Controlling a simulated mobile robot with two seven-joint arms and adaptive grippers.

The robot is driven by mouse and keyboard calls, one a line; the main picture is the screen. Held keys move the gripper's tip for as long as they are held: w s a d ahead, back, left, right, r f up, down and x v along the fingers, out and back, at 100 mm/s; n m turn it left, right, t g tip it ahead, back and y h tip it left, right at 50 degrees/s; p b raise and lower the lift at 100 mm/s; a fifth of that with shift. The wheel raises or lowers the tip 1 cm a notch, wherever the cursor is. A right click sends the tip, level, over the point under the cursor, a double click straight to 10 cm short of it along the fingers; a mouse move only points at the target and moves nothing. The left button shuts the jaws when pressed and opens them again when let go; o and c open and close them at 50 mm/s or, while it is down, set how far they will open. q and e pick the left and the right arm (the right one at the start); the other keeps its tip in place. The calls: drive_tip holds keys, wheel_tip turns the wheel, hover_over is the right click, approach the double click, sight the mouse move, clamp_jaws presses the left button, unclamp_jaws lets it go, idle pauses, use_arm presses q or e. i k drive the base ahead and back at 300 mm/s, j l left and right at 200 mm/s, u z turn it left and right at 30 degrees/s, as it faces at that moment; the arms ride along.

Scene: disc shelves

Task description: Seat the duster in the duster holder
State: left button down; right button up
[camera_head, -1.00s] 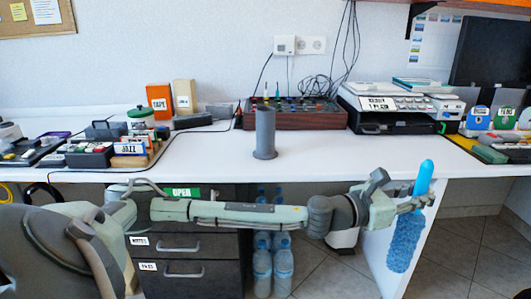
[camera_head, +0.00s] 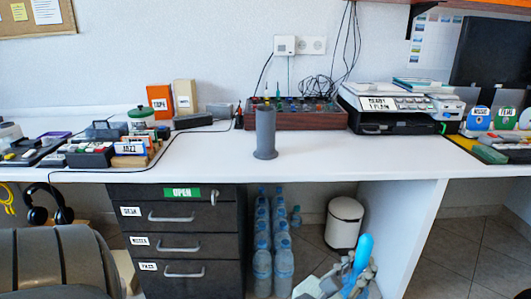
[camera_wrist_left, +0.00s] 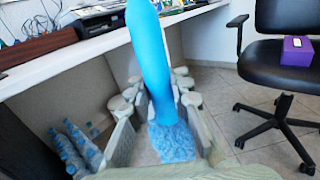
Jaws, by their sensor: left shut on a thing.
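The duster has a smooth blue handle (camera_head: 363,249) and a fluffy blue head (camera_wrist_left: 172,142). My left gripper (camera_head: 362,269) is shut on the handle, low in front of the desk at the bottom of the head view. There the handle points up, and the fluffy head is mostly hidden or out of frame. In the left wrist view the handle rises between the fingers, with the head below. The duster holder, a grey upright cylinder (camera_head: 265,132) on a round base, stands on the white desk, apart from the duster. My right gripper is not in view.
The white desk (camera_head: 215,165) has clear room around the holder. Behind it are a rack (camera_head: 295,118) and a printer (camera_head: 385,125). Below are drawers (camera_head: 180,240), water bottles (camera_head: 262,262) and a white bin (camera_head: 344,222). A black chair (camera_wrist_left: 285,65) stands right in the wrist view.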

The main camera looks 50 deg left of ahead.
sight(266, 152)
drive_tip(key=j+u, duration=0.2)
drive_tip(key=u, duration=0.15)
drive_tip(key=j+u, duration=0.3)
drive_tip(key=i+j+u, duration=0.1)
drive_tip(key=u, duration=0.25)
